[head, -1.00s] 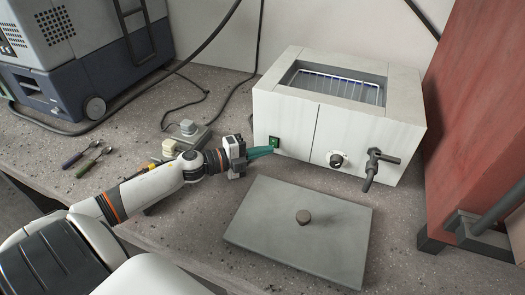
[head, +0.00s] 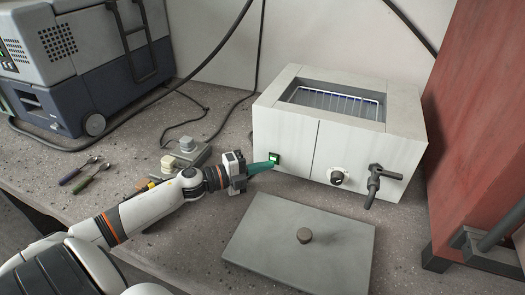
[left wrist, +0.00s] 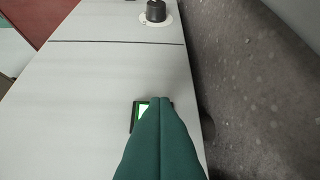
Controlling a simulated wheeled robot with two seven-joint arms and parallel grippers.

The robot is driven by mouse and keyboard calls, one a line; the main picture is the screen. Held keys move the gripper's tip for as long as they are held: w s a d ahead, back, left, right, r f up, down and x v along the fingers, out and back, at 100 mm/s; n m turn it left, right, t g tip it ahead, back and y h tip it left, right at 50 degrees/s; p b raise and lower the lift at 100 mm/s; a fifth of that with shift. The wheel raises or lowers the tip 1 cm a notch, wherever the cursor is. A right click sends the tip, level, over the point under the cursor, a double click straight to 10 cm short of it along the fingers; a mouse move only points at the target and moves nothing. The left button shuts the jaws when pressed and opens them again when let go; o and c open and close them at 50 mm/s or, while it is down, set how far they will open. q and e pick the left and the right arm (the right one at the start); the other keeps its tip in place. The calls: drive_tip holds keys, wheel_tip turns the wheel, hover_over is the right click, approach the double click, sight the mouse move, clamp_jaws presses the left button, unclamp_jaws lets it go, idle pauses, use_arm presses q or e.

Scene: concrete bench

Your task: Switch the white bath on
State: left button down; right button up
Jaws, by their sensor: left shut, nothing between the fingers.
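The white bath (head: 285,132) stands at the back of the bench, open at the top with a wire rack inside. Its green switch (head: 274,157) in a dark frame is low on the left of the front. In the left wrist view the switch (left wrist: 142,109) shows a bright green-white patch; the fingers hide part of it. My left gripper (head: 273,164) has green fingers, shut and empty, with the tips at the switch. In the left wrist view the closed fingertips (left wrist: 160,100) overlap it; I cannot tell whether they touch. My right gripper is not in view.
A black knob (head: 337,177) and a tap (head: 375,182) are on the bath's front. A grey lid (head: 270,245) lies before it. A red block (head: 475,130) stands right. A blue-grey machine (head: 90,65), a small grey device (head: 187,152) and two tools (head: 85,174) are left.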

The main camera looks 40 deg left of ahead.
use_arm(q)
wheel_tip(320, 180, up, 10)
drive_tip(key=shift+f+p, duration=0.1)
drive_tip(key=shift+p, duration=0.95)
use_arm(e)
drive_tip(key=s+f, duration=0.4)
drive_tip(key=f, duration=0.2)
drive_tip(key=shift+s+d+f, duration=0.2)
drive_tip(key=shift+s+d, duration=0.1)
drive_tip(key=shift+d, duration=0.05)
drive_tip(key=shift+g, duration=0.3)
